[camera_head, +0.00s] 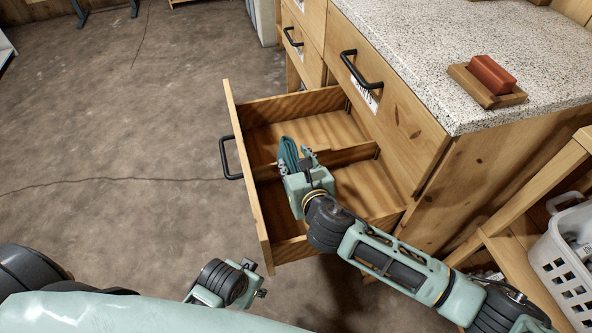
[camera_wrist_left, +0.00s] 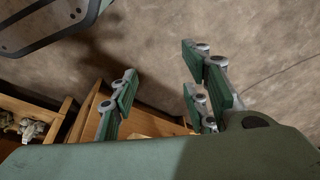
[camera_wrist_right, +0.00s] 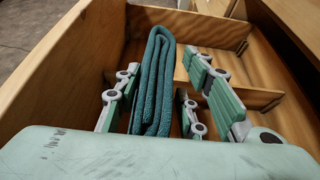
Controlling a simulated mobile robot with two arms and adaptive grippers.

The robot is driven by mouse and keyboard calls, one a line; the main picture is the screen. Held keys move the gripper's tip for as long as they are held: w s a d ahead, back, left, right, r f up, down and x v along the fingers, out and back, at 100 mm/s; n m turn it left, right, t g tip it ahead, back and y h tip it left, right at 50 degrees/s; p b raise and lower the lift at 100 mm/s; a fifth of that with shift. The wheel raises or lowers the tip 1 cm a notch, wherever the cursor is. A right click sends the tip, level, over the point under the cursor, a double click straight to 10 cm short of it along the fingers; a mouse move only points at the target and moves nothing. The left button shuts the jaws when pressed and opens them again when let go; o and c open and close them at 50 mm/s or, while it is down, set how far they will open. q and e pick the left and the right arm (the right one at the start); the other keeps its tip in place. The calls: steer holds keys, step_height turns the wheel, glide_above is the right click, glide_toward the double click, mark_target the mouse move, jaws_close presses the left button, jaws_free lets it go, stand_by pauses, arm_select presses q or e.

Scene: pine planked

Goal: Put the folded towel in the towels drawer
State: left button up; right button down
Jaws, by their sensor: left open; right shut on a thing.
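The folded towel (camera_wrist_right: 154,85) is teal and shows between the fingers of my right gripper (camera_wrist_right: 160,105) in the right wrist view. In the head view the towel (camera_head: 288,153) is a small teal strip at the tip of my right gripper (camera_head: 300,160). The right gripper is shut on it, over the open drawer (camera_head: 255,190). The drawer is wooden, with a divider (camera_head: 345,156) inside. I cannot tell whether the towel touches the drawer floor. My left gripper (camera_head: 252,280) is low in front of the drawer; it is open and empty in the left wrist view (camera_wrist_left: 160,100).
The cabinet's speckled countertop (camera_head: 440,50) holds a reddish-brown bar (camera_head: 492,74) on a wooden dish (camera_head: 470,88). Other drawers with black handles (camera_head: 355,70) are shut. A white basket (camera_head: 560,260) stands on a wooden shelf at the right. The floor at left is clear.

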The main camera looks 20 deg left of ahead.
arm_select(q)
steer(key=shift+w+r, duration=0.15)
steer(key=shift+r, duration=1.1)
arm_select(e)
steer(key=shift+f, duration=0.85)
steer(key=shift+f, duration=0.15)
steer(key=c, duration=1.1)
jaws_free()
steer(key=shift+s+d+r, duration=0.1)
steer(key=shift+r, duration=0.1)
arm_select(q)
steer(key=s+f+p, duration=0.2)
steer(key=s+f, duration=0.1)
steer(key=f, duration=0.7)
steer(key=shift+a+f+p, duration=0.15)
steer(key=shift+p, duration=0.2)
arm_select(e)
steer(key=v, duration=1.1)
steer(key=shift+s+d, duration=0.2)
steer(key=shift+s, duration=0.05)
